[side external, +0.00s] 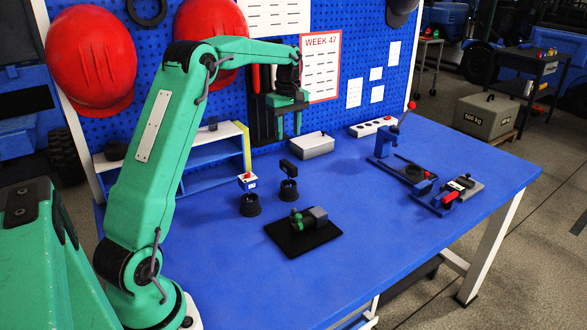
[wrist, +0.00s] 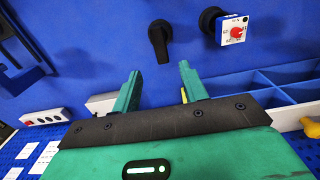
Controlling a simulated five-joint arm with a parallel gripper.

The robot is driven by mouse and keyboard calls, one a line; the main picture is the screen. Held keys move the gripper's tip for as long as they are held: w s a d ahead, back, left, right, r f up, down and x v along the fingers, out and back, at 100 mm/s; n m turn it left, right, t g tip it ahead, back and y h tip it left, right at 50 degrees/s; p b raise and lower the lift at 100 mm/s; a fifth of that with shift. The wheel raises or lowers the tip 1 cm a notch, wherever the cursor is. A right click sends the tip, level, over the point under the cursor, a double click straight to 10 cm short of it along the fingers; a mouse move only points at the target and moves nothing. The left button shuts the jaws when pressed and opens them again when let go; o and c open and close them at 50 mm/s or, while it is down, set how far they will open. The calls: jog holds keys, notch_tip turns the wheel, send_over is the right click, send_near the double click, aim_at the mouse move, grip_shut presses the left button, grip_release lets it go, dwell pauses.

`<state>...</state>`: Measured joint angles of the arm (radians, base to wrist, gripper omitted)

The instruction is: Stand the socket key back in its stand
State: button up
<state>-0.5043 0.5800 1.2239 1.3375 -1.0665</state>
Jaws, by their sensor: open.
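My gripper (side external: 289,128) is open and empty, pointing down above the bench at the back; its green fingers also show in the wrist view (wrist: 159,72). A dark paddle-shaped handle (side external: 289,168) rises at a black round cup (side external: 288,191), below the gripper. In the wrist view the black handle (wrist: 158,40) lies just beyond the gap between the fingertips, apart from them. A second black cup (side external: 250,205) bears a white block with a red knob (side external: 248,181). No part is labelled; I cannot tell for certain which is the socket key or its stand.
A black mat (side external: 283,246) with a green and grey part (side external: 309,217) is in front. A grey box (side external: 312,145) and a button strip (side external: 372,127) stand at the back. A lever press (side external: 390,145) and clamp fixture (side external: 450,195) are right. The front right bench is clear.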

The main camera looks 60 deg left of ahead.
jog(key=shift+d+r, duration=0.1)
jog(key=s+d+r+m+t, duration=0.1)
jog(key=s+d+r+m, duration=0.35)
jog(key=d, duration=0.35)
jog(key=s+d+r+m+t, duration=0.2)
jog(key=s+d+r+m, duration=0.25)
jog(key=d, duration=0.35)
jog(key=s+d+f+m+t, duration=0.1)
jog(key=s+d+m, duration=0.3)
jog(key=s, duration=0.4)
jog(key=s+d+f+m+t, duration=0.1)
jog(key=s+d+f+m, duration=0.3)
jog(key=s, duration=0.4)
jog(key=shift+s+d+m+t, duration=0.3)
jog(key=shift+d+m, duration=0.2)
jog(key=shift+d, duration=0.65)
